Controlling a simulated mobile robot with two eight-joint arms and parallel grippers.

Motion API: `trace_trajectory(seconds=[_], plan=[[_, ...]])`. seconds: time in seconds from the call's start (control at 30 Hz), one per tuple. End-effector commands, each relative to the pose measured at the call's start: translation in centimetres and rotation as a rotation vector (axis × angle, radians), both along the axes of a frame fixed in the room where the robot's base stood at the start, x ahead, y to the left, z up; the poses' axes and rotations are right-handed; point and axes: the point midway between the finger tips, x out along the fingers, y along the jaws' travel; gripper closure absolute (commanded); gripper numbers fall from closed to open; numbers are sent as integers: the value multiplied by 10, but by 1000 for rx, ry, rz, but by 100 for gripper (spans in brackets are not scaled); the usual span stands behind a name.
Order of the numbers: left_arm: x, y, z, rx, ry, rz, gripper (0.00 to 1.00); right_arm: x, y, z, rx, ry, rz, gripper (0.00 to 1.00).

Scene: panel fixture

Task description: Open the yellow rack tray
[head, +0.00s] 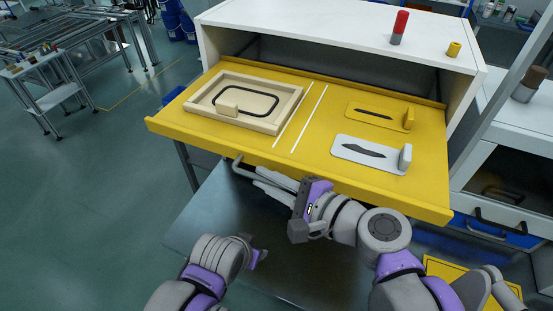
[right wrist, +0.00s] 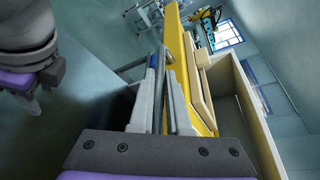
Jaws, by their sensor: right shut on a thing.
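The yellow rack tray (head: 225,142) is pulled well out of the white cabinet, with its front edge over the dark metal table. A grey bar handle (head: 239,163) runs along its front edge. My right gripper (head: 268,183) is at the tray's front and shut on the handle; in the right wrist view its two fingers (right wrist: 165,98) lie on either side of the grey bar (right wrist: 160,85), beside the yellow tray (right wrist: 178,60). My left gripper (head: 258,254) is low over the table, apart from the tray; its jaws are not clear.
The tray carries a beige frame (head: 285,119) with a black loop, a yellow plate (head: 364,112) and a white plate (head: 350,143). A red-topped cylinder (head: 399,27) and a small yellow cylinder (head: 454,49) stand on the cabinet. Open floor (head: 90,200) lies at left.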

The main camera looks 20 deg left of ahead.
Motion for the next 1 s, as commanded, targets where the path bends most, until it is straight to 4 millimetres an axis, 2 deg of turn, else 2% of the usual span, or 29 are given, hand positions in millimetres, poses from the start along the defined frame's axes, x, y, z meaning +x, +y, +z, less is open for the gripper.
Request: trace_trajectory(seconds=[0.2, 0.57, 0.6, 0.73, 1.0], plan=[[1, 0, 2, 0, -2, 0, 50, -10, 0, 0, -1, -1, -2, 100], [1, 0, 2, 0, -2, 0, 50, -11, 0, 0, 0, 0, -2, 100], [1, 0, 2, 0, -2, 0, 50, -11, 0, 0, 0, 0, -2, 78], [1, 0, 2, 0, -2, 0, 50, -11, 0, 0, 0, 0, -2, 55], [1, 0, 2, 0, -2, 0, 50, -11, 0, 0, 0, 0, -1, 55]])
